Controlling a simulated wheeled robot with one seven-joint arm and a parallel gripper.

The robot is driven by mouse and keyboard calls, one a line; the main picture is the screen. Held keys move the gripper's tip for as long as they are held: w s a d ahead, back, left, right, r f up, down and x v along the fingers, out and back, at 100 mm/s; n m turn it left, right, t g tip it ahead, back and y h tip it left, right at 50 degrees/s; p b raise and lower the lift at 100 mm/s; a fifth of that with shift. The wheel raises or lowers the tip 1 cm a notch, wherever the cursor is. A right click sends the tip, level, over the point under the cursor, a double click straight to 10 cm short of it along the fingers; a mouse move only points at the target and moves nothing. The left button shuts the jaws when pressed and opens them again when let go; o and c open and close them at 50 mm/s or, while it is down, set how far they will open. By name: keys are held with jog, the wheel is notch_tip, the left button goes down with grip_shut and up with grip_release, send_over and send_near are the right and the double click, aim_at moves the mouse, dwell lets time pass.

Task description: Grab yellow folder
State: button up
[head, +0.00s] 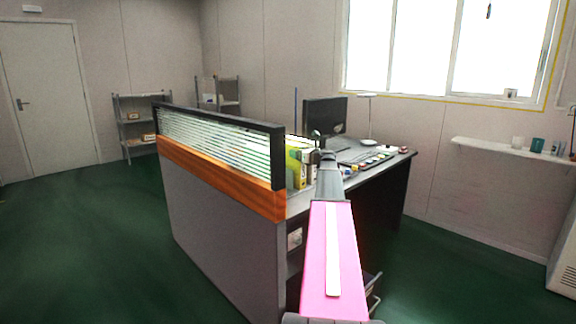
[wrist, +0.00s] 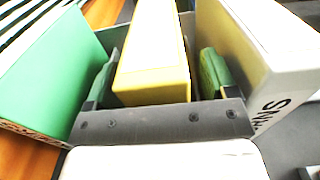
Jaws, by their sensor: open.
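The yellow folder (wrist: 152,45) stands upright in the wrist view, with its narrow side toward me. My gripper (wrist: 155,88) is open, with one finger on each side of the yellow folder. The left finger sits between the yellow folder and a green folder (wrist: 45,75). The right finger sits between the yellow folder and a white-grey folder (wrist: 255,50). I cannot tell whether either finger touches the yellow folder. In the head view a yellow-green patch of folders (head: 293,165) shows behind the desk partition, partly hidden by my arm.
The desk has a wood-trimmed partition (head: 215,175) with a slatted glass top on its left. A monitor (head: 325,117) and several small items stand on the desk top. A wall shelf (head: 510,151) is at the right. Green floor is clear at the left.

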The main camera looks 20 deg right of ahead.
grip_shut()
jog(key=shift+r, duration=0.15)
